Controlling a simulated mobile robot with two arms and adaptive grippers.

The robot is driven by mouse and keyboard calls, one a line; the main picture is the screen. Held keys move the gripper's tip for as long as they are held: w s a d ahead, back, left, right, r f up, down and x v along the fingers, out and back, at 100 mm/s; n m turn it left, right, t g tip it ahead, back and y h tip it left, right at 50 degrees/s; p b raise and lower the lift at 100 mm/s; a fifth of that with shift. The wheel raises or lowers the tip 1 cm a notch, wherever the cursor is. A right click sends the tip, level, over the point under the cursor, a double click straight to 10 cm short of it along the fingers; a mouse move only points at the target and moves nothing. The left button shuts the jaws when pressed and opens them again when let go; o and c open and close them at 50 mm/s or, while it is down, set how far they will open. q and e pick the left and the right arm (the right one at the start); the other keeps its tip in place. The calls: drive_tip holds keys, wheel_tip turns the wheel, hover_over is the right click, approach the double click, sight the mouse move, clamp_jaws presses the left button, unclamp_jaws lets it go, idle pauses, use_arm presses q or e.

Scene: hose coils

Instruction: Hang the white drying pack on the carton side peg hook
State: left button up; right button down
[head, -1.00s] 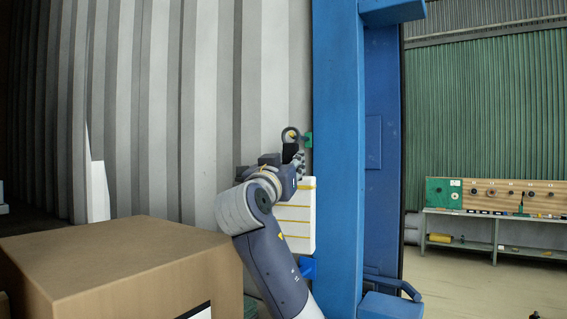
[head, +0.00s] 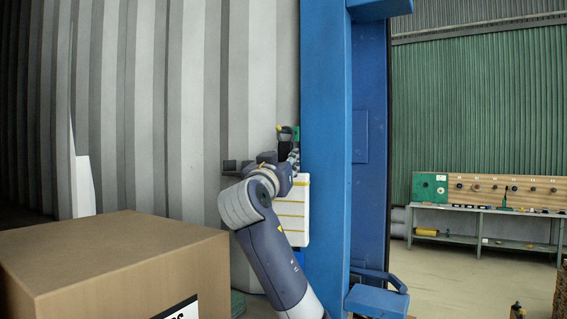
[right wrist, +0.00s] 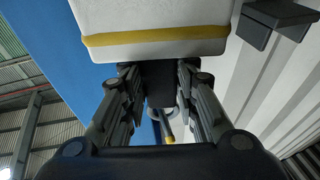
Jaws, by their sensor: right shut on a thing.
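The white drying pack (head: 291,222) is a white block with yellow bands. It hangs upright below my right gripper (head: 290,160), beside the blue post. In the right wrist view my right gripper (right wrist: 158,85) is shut on the pack's dark neck, with the white body (right wrist: 155,35) above it in the picture. A peg hook with a yellow tip (head: 279,128) and a green part stands just above the gripper; the yellow tip also shows in the wrist view (right wrist: 170,139). The pack's ring is close to this peg; I cannot tell whether it is around it. My left gripper is out of view.
A large brown carton (head: 120,255) stands at the front left. A blue post (head: 326,180) rises close beside the pack. A workbench (head: 480,210) stands far off to the right.

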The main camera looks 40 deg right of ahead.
drive_tip(key=shift+s, duration=0.1)
drive_tip(key=c, duration=1.2)
unclamp_jaws()
drive_tip(key=shift+s+a+f, duration=0.1)
drive_tip(key=shift+s+a, duration=0.05)
drive_tip(key=shift+a, duration=0.15)
drive_tip(key=shift+b+v, duration=1.2)
drive_tip(key=shift+v, duration=0.65)
drive_tip(key=shift+r, duration=0.25)
wheel_tip(320, 180, up, 10)
drive_tip(key=shift+f, duration=0.2)
